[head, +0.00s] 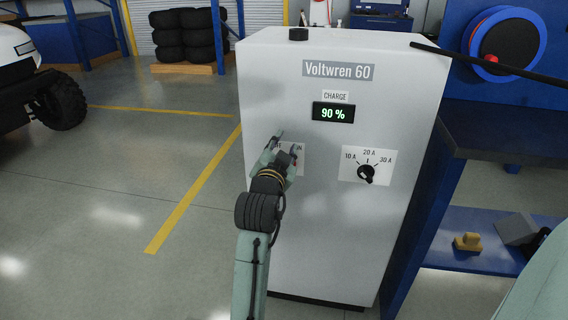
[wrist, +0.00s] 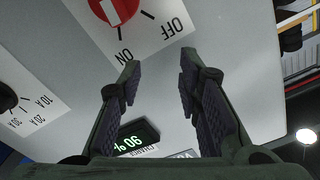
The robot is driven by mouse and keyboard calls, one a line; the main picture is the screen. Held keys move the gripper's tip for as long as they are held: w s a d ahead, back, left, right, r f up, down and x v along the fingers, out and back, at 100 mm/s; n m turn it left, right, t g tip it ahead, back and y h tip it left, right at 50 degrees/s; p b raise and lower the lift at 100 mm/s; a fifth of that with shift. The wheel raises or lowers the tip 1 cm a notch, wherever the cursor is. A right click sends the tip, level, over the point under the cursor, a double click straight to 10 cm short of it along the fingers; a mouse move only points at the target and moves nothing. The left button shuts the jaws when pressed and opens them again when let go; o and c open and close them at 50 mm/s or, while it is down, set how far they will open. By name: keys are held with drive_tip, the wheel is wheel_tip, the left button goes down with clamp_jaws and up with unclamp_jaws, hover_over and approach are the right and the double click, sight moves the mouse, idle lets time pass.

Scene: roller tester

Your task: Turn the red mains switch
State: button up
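The red mains switch (wrist: 104,12) shows at the top edge of the wrist view, partly cut off. It is a round red knob with a white mark on a white plate (wrist: 150,38) lettered OFF and ON. The lettering appears upside down there. I cannot tell surely which word the knob points to. In the head view my arm hides most of the switch plate (head: 299,147) on the grey Voltwren 60 cabinet (head: 335,225). My gripper (head: 287,141) is in front of the plate. In the wrist view my gripper (wrist: 158,66) is open, with nothing between its fingers, apart from the knob.
A black current dial (head: 367,174) marked 10 A to 30 A is right of the switch. The charge display (head: 333,112) above reads 90 %. A blue bench (head: 500,135) stands right of the cabinet. Floor at left is open.

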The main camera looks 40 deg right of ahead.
drive_tip(key=shift+r, duration=1.05)
drive_tip(key=shift+c, duration=0.2)
